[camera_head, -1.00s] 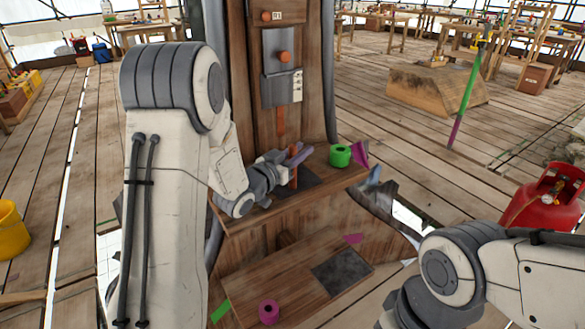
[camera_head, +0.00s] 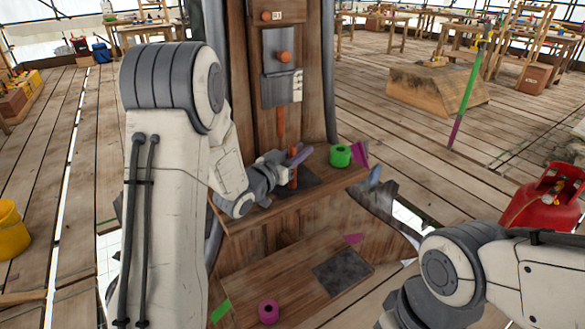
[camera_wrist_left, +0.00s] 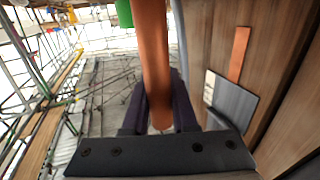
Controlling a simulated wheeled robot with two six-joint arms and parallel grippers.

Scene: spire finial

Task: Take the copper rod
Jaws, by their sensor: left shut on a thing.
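The copper rod (camera_head: 293,174) stands upright over the dark square plate (camera_head: 308,182) on the upper wooden shelf; I cannot tell whether its lower end touches. My left gripper (camera_head: 298,156) is shut on the rod, with a short length showing below the fingers in the head view. In the left wrist view the rod (camera_wrist_left: 153,50) runs between the two dark fingers of the left gripper (camera_wrist_left: 158,112), large and close to the camera. Only links of my right arm show at the lower right; its gripper is out of view.
A green ring (camera_head: 340,155) sits on the upper shelf to the right of the rod. A magenta ring (camera_head: 268,311) lies on the lower board. The wooden post (camera_head: 257,75) with a grey box (camera_head: 281,82) rises just behind. A red gas cylinder (camera_head: 541,204) stands at right.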

